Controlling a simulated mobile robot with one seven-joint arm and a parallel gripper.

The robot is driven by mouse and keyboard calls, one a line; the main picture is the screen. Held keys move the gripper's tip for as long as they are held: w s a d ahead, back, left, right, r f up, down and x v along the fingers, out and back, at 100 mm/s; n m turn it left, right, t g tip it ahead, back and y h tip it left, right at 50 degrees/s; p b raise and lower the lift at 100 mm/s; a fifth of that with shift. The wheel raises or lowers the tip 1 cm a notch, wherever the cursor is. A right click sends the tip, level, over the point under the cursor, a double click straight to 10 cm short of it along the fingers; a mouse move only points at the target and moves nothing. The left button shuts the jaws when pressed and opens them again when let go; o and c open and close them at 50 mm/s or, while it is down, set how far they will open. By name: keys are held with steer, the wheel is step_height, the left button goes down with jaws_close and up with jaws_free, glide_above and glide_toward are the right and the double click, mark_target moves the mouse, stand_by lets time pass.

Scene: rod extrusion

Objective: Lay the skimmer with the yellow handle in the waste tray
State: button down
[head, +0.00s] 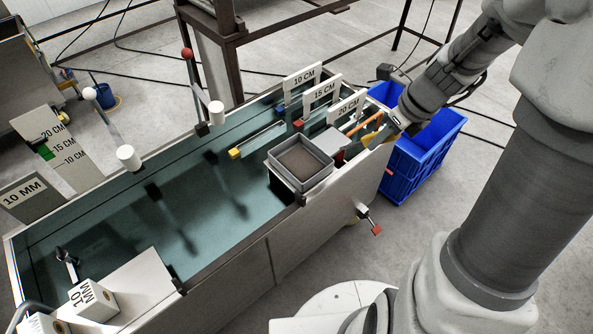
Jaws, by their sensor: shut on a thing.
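My gripper (392,127) is at the right end of the long water trough, near its far corner. It is shut on a small yellow piece (372,139), which looks like the skimmer's yellow handle. The skimmer's head cannot be made out clearly. A grey square tray (317,182) with a brown bottom sits on the trough's near edge, left of my gripper. It looks like the waste tray, and nothing lying in it can be made out. An orange bar (364,123) lies just left of my gripper.
The trough (130,215) holds greenish water. A rod with a yellow end (234,152) lies across it. Signs marked 10, 15 and 20 CM (343,109) stand along the far edge. A blue crate (412,172) stands on the floor at right. White-topped posts (216,112) rise from the trough.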

mark_target(330, 156)
steer(key=w+a+f+b, duration=0.1)
steer(key=a+f, duration=0.1)
steer(key=w+a+f+b, duration=0.1)
steer(key=w+a+f, duration=0.1)
steer(key=a+f, duration=0.1)
steer(key=w+a+f+b, duration=0.1)
steer(key=a+f, duration=0.2)
steer(key=shift+w+a+b, duration=0.2)
steer(key=shift+w+b, duration=0.05)
steer(key=shift+b, duration=0.15)
steer(key=shift+f+b, duration=0.9)
steer(key=shift+f, duration=1.2)
steer(key=c, duration=0.7)
jaws_free()
